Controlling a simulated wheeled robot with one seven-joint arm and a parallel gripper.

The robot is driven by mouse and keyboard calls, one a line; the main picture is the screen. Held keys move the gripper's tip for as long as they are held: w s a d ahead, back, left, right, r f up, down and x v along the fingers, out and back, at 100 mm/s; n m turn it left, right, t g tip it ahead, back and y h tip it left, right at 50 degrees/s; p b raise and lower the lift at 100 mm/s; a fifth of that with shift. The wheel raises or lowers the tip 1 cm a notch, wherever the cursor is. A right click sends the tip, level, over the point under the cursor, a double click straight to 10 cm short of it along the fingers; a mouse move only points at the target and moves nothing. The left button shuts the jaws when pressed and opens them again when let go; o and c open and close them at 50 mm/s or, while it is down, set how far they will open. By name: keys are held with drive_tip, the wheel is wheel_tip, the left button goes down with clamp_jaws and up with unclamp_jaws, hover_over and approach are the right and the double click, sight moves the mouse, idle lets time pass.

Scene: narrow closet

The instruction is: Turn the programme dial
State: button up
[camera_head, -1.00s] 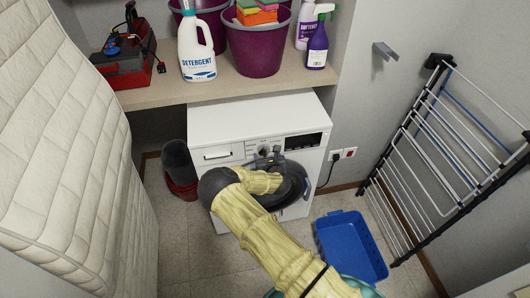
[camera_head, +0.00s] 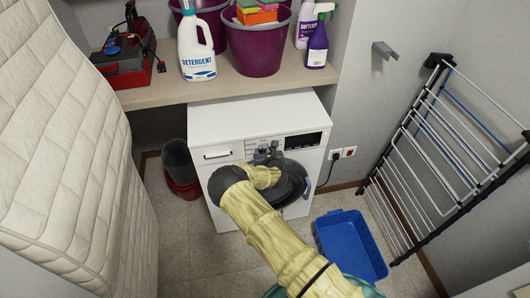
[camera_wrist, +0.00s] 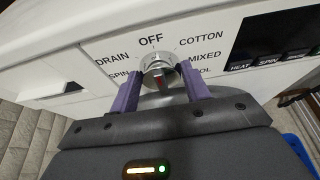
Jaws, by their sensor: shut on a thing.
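The programme dial (camera_wrist: 157,68) is a round silver knob on the washing machine's white front panel, seen in the wrist view. Labels surround it: OFF above, DRAIN and SPIN at left, COTTON, MIXED and a partly covered label at right.
A dark display (camera_head: 303,140) is right of the dial and a drawer handle (camera_head: 217,155) left. My arm crosses the round door. A shelf (camera_head: 150,97) with detergent (camera_head: 196,50) overhangs behind. A blue basin (camera_head: 350,245) and a drying rack (camera_head: 440,150) stand at right.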

idle(0.3)
